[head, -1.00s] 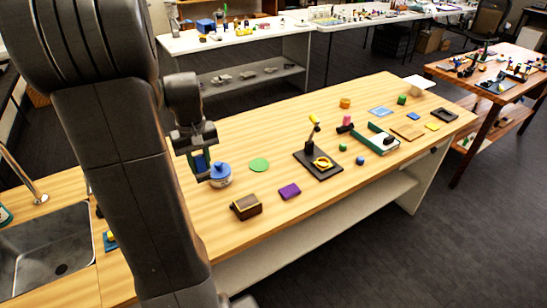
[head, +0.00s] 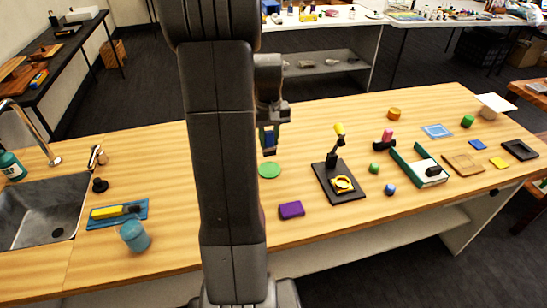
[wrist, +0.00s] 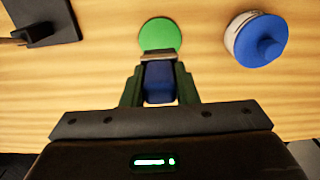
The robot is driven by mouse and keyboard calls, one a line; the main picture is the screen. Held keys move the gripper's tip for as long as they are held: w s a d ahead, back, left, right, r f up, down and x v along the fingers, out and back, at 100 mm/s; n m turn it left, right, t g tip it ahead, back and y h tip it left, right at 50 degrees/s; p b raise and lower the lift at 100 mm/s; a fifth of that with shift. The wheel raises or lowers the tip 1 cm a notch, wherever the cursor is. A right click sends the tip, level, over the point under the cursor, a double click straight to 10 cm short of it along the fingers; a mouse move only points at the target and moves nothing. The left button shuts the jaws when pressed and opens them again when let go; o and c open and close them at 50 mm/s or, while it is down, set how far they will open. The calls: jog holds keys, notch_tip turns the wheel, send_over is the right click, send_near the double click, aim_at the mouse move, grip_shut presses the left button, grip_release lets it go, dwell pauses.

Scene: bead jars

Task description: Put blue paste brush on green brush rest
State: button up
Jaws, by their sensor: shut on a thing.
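My gripper (wrist: 158,88) is shut on a blue block-like thing (wrist: 158,80), which I take to be the blue paste brush. A pale strip crosses its far end in the wrist view; I cannot tell what it is. In the head view the gripper (head: 268,140) is held above the table, just beyond the green disc. The flat green disc (head: 269,170), the green brush rest, lies bare on the table. It also shows in the wrist view (wrist: 160,34), just past the held thing, which looks apart from it.
A pale jar with a blue knobbed lid (wrist: 258,40) stands near the disc; my arm hides it in the head view. A black stand (head: 325,188) and a purple block (head: 291,209) lie right of my arm. A teal cup (head: 134,237) stands near the sink.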

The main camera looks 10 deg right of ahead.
aim_at(269, 154)
jog(key=shift+f, duration=3.15)
jog(key=shift+f, duration=0.15)
jog(key=o, duration=1)
notch_tip(269, 154, up, 12)
jog(key=shift+r, duration=0.2)
jog(key=shift+f, duration=0.1)
